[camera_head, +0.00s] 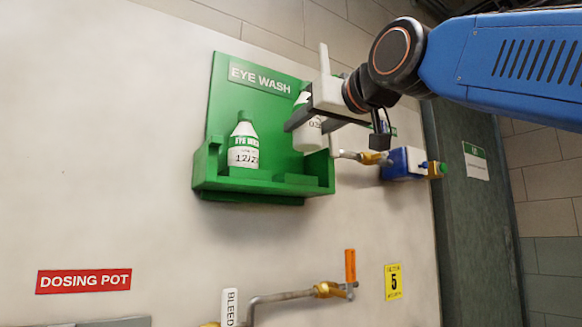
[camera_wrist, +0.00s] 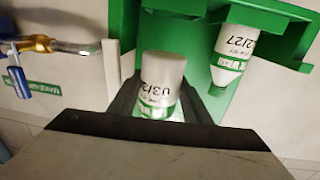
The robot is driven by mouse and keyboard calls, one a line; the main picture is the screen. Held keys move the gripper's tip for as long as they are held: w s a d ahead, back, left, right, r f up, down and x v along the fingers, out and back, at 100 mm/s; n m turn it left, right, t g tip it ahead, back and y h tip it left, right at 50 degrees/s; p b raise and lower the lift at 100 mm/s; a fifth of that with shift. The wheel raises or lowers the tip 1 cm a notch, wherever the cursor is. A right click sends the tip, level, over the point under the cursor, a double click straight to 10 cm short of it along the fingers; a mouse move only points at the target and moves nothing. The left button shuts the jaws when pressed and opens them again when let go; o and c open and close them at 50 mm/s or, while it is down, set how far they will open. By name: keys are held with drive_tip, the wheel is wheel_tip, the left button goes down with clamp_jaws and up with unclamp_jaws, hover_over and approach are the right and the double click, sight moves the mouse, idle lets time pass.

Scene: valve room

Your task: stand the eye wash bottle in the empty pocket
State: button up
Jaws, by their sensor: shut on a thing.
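The held eye wash bottle (camera_head: 306,136) is white with a green band and shows at the right of the green eye wash holder (camera_head: 263,187). My gripper (camera_head: 308,122) is shut around it from the right. The bottle's base is above the holder's right pocket, apart from the tray. In the wrist view, the picture is upside down; the bottle (camera_wrist: 162,85) sits between the dark fingers, with its base toward the tray (camera_wrist: 180,22). Its neck is hidden. The holder's right pocket is empty; a second bottle (camera_head: 243,145) stands in the left one.
A pipe with a yellow fitting and a blue valve (camera_head: 403,163) juts from the wall just right of the holder. An orange-handled valve (camera_head: 350,266) and a bent pipe are below. The wall left of the holder is clear.

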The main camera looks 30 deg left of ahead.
sight(283, 170)
drive_tip(key=x, duration=0.6)
drive_tip(key=shift+s+f, duration=0.15)
drive_tip(key=shift+f, duration=1.4)
drive_tip(key=shift+s+f, duration=0.1)
drive_tip(key=shift+f, duration=1.45)
drive_tip(key=shift+w+a+f, duration=0.1)
drive_tip(key=shift+a+f, duration=0.1)
drive_tip(key=shift+f, duration=0.15)
drive_tip(key=o, duration=1.4)
drive_tip(key=shift+f, duration=0.1)
